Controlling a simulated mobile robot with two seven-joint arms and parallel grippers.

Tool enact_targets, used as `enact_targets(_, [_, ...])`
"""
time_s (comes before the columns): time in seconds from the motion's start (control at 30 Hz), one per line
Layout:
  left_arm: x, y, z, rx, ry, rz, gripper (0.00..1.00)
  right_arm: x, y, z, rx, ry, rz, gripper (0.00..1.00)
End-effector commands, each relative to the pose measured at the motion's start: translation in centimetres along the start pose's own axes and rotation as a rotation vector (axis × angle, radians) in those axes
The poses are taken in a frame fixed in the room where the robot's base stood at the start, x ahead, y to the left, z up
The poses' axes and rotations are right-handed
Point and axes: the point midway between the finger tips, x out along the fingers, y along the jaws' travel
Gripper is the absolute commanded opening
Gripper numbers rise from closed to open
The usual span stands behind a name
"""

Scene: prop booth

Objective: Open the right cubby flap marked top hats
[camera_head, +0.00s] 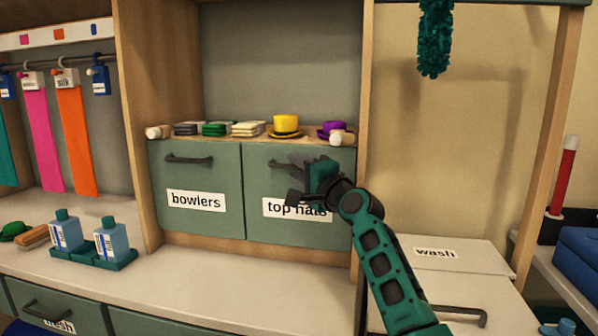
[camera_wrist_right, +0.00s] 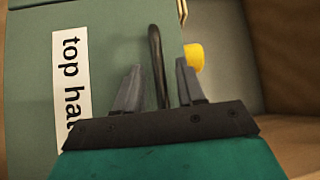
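The right cubby flap (camera_head: 262,222) is grey-green, stands upright and looks shut. Its white "top hats" label (camera_head: 283,207) is partly covered by my right gripper. My right gripper (camera_head: 291,178) is in front of the flap's upper part. In the right wrist view my gripper (camera_wrist_right: 156,84) is open, with its two fingers on either side of the dark bar handle (camera_wrist_right: 157,60). I cannot tell whether either finger touches the handle. The label also shows in the right wrist view (camera_wrist_right: 69,75). My left gripper is not in view.
The left flap marked "bowlers" (camera_head: 195,222) is beside it, shut. A yellow hat (camera_head: 286,124), a purple hat (camera_head: 333,127) and folded cloths (camera_head: 217,129) lie on the shelf above. Blue bottles (camera_head: 108,240) stand on the counter (camera_head: 240,285) at left. The counter below the flap is clear.

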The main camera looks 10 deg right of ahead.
Motion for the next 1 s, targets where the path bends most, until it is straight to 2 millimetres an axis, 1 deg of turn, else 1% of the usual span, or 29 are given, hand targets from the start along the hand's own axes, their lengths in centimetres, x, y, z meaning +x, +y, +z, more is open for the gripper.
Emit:
enact_targets(0.17, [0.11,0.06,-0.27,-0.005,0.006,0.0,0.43,0.01,0.01,0.03,0.0,0.0,0.0,0.39])
enact_targets(0.2, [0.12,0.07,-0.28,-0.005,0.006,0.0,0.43,0.01,0.01,0.03,0.0,0.0,0.0,0.37])
enact_targets(0.6, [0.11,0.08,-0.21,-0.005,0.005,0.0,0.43,-0.01,0.02,0.03,0.0,0.0,0.0,0.0])
enact_targets(1.0, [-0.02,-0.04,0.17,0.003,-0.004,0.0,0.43,-0.02,0.03,0.02,0.0,0.0,0.0,0.0])
